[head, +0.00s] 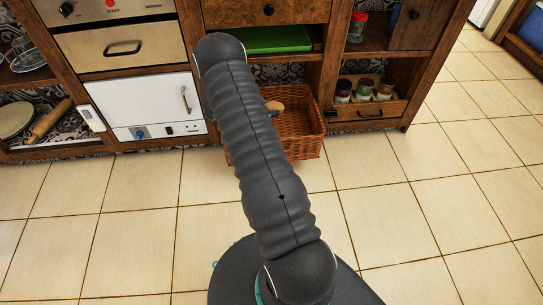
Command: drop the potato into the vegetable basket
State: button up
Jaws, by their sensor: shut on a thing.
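The wicker vegetable basket (305,133) stands low in the shelving, just right of my arm, and my arm covers its left part. The potato (274,106), a small tan lump, shows at the arm's right edge, over the basket's opening. A small dark tip of my gripper (272,113) shows against the potato. The gripper is shut on the potato. Most of the gripper is hidden behind my arm, and I cannot tell how high the potato is above the basket floor.
Spice jars (363,91) stand in a small wooden drawer box right of the basket. A green tray (265,40) lies on the shelf above. A white appliance (150,106) and a rolling pin (47,121) are at left. The tiled floor in front is clear.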

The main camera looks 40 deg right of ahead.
jog(key=shift+f, duration=0.85)
jog(key=o, duration=1.6)
jog(key=v, duration=1.2)
